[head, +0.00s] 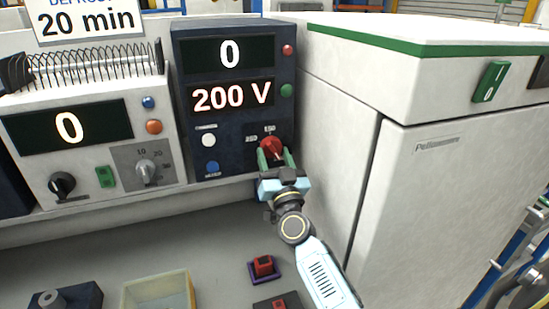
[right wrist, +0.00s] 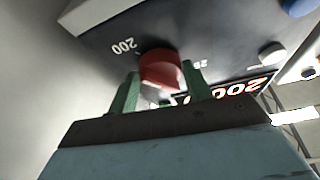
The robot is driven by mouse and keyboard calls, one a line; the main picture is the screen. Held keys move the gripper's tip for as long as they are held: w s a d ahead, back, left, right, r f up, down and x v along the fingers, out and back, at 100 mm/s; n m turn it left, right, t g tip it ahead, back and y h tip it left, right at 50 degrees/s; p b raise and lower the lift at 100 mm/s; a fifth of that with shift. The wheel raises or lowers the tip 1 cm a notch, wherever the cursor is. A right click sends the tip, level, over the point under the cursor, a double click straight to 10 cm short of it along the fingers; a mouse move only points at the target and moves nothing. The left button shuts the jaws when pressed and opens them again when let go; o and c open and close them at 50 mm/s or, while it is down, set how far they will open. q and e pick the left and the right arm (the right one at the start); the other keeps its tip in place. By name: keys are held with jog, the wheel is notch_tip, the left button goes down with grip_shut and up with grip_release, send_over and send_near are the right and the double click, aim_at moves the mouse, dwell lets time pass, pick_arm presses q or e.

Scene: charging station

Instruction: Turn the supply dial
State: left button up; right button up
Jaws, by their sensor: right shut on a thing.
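The supply dial (head: 271,147) is a red knob at the lower right of the dark supply unit (head: 222,122). The unit's upper display reads 0 and its lower display (head: 232,96) reads 200 V. My right gripper (head: 273,157) is at the dial, with its green fingers on either side of the knob, shut on it. In the right wrist view the red dial (right wrist: 161,70) sits between the two green fingers (right wrist: 160,92), near a 200 mark on the panel. The knob's pointer is partly hidden there. My left gripper is not in view.
A white unit (head: 85,135) with a display reading 0, a small grey dial and a black knob stands to the left. A white cabinet (head: 430,170) rises close on the right. Red parts (head: 263,266) and an open tray (head: 158,292) are on the bench below.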

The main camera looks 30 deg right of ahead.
jog(key=m+h+p, duration=0.1)
jog(key=m, duration=0.1)
jog(key=m+g+h+p, duration=0.1)
jog(key=m+p, duration=0.1)
jog(key=m, duration=0.1)
jog(key=shift+a+r, duration=0.2)
jog(key=shift+a+m+g+h+p, duration=0.1)
jog(key=shift+m+g+h+p, duration=0.75)
jog(key=shift+m, duration=0.75)
jog(key=shift+f, duration=0.1)
jog(key=o, duration=1)
jog(key=shift+c, duration=0.2)
jog(key=shift+s+a+f, duration=0.25)
jog(key=shift+s, duration=0.1)
jog(key=b+v, duration=0.2)
jog(key=v, duration=1)
jog(key=shift+s, duration=0.2)
